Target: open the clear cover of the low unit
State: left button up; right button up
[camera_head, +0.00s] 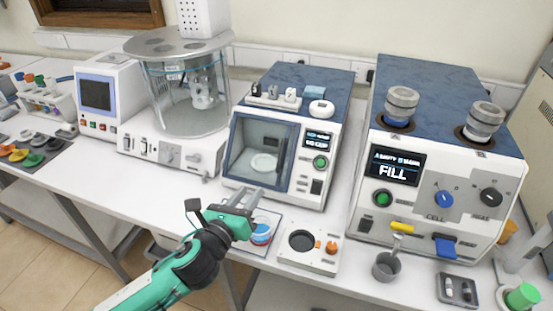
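The low blue-topped unit (323,170) stands at the middle of the bench, left of the taller blue-topped unit. Its clear cover (262,151) is a dark-framed front panel with a dark upright bar at its right side. The cover looks shut, and a white round dish (263,163) shows behind it. My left gripper (250,191) is in front of the unit, below the cover. Its two grey fingers look spread with nothing between them. I cannot tell whether a fingertip touches the unit. My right gripper is not in view.
A blue-and-red cup (261,233) stands on a mat close to my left gripper. A small white device (309,247) and a grey cup (386,266) are further right. The tall unit (435,190) stands on the right, and a glass chamber (185,95) on the left.

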aim_at(279, 158)
pick_arm(q)
jog(key=m, duration=0.1)
jog(key=w+d+r+m+h, duration=0.1)
jog(key=shift+m, duration=0.3)
jog(key=p+x, duration=0.2)
jog(key=x, duration=1.1)
jog(key=shift+f+p, duration=0.15)
jog(key=shift+p, duration=0.2)
grip_shut()
